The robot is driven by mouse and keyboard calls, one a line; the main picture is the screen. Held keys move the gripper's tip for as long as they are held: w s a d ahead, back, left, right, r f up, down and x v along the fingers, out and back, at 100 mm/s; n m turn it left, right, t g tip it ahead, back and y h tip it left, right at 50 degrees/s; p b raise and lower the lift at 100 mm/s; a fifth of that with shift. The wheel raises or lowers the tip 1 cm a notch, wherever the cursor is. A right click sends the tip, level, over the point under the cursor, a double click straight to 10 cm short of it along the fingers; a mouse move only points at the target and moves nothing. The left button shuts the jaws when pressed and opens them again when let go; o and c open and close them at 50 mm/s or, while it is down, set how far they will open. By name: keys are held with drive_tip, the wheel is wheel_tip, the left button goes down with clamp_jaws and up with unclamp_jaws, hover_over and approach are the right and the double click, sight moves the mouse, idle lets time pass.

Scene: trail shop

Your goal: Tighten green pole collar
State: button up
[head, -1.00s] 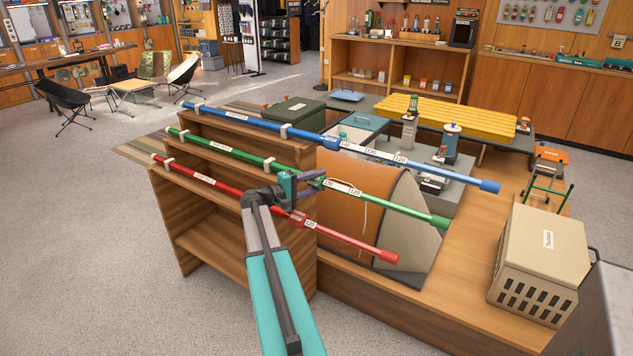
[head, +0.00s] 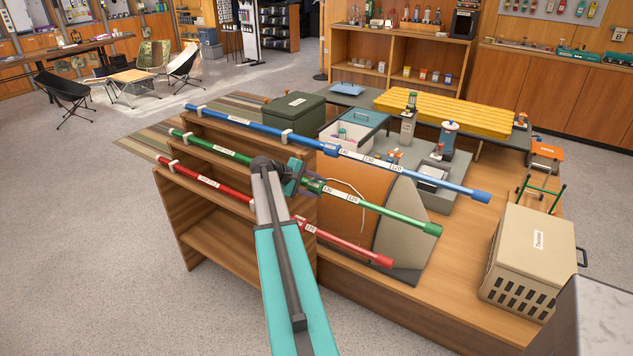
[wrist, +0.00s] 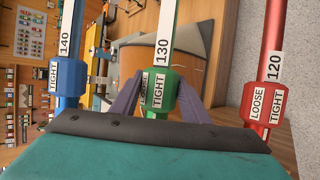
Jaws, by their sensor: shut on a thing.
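The green pole (head: 400,219) lies level across the wooden rack, between the blue pole (head: 440,178) and the red pole (head: 350,247). Its green collar (wrist: 158,95) shows in the middle of the wrist view, below the 130 mark. The word TIGHT faces the camera, and a second label beside it is partly turned away. My gripper (head: 313,185) is shut on this collar, with one purple finger on each side. The blue collar (wrist: 68,82) shows TIGHT. The red collar (wrist: 264,103) shows both LOOSE and TIGHT.
The wooden rack (head: 205,240) holds the poles in white clips. A beige crate (head: 530,250) stands at the right of the wooden platform. A dark green box (head: 293,115) and a yellow pad (head: 450,112) lie behind the poles.

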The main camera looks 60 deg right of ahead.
drive_tip(key=shift+d+r+y+p, duration=0.1)
drive_tip(key=shift+y+p, duration=0.4)
drive_tip(key=o, duration=1.1)
drive_tip(key=shift+c, duration=0.2)
drive_tip(key=b+v, duration=0.2)
drive_tip(key=v, duration=1.1)
drive_tip(key=shift+a+r+b, duration=0.2)
drive_tip(key=shift+a+b, duration=0.05)
drive_tip(key=shift+b, duration=0.05)
